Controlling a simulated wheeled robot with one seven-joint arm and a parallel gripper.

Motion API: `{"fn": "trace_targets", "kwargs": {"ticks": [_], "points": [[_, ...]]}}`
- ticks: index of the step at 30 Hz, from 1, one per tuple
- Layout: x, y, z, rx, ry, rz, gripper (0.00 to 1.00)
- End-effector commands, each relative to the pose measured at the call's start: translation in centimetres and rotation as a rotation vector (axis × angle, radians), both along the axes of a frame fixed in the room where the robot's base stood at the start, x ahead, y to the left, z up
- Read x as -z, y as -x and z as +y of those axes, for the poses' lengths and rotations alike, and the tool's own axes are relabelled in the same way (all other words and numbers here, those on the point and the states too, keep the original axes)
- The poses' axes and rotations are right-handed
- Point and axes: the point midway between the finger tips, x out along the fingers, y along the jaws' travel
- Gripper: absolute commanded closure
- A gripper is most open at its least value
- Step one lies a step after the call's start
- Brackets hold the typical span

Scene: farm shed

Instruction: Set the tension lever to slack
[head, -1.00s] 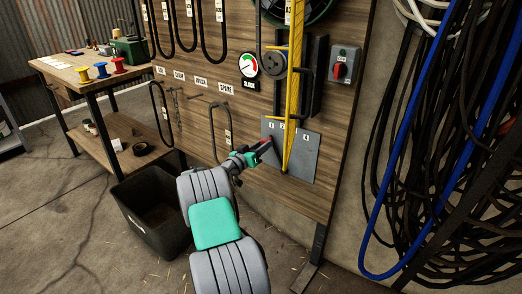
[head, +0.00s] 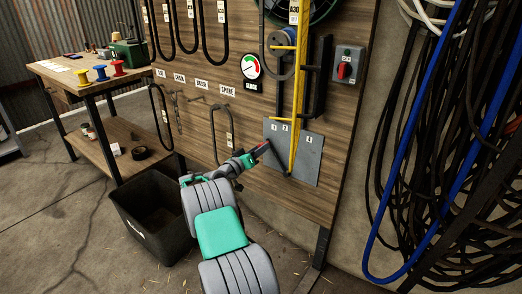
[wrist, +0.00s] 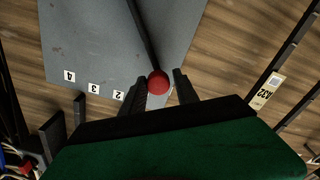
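The tension lever is a thin dark rod with a red knob (wrist: 158,82), mounted on a grey plate (wrist: 85,40) numbered along one edge. In the head view the plate (head: 308,165) is low on the wooden board, and the lever leans up and left towards the 1 side. My gripper (wrist: 159,84) has one finger on each side of the knob, with small gaps seeming to show. In the head view my gripper (head: 262,152) is at the plate's left edge and partly hides the knob. The 2, 3 and 4 labels show in the wrist view; the 1 is mostly hidden.
A yellow strip (head: 299,90) runs down in front of the plate. A round gauge (head: 250,66) and a red switch (head: 344,71) are above. Hanging hoses (head: 440,140) crowd the right. A black bin (head: 150,215) and a workbench (head: 85,75) are at left.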

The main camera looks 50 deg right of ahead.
Motion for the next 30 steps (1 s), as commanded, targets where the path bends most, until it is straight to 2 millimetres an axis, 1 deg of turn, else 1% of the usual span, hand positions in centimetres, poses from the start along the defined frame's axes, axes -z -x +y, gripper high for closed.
{"fn": "trace_targets", "kwargs": {"ticks": [1,5,11,14,17,21,24,27,30], "points": [[0.0,0.0,0.0,0.000,0.000,0.000,0.59],[0.0,0.1,0.0,0.001,0.000,-0.001,0.49],[0.0,0.1,-0.1,0.002,0.000,-0.001,0.48],[-0.1,0.1,0.3,0.001,0.000,-0.001,0.48],[-0.2,0.1,1.8,-0.001,-0.001,0.000,0.48],[-0.3,0.4,4.8,-0.002,0.000,0.001,0.48],[-0.1,0.6,6.6,-0.001,0.000,0.001,0.48],[-0.1,0.8,7.5,0.001,0.001,0.000,0.48],[0.0,0.8,7.7,0.002,0.000,-0.001,0.48]]}}
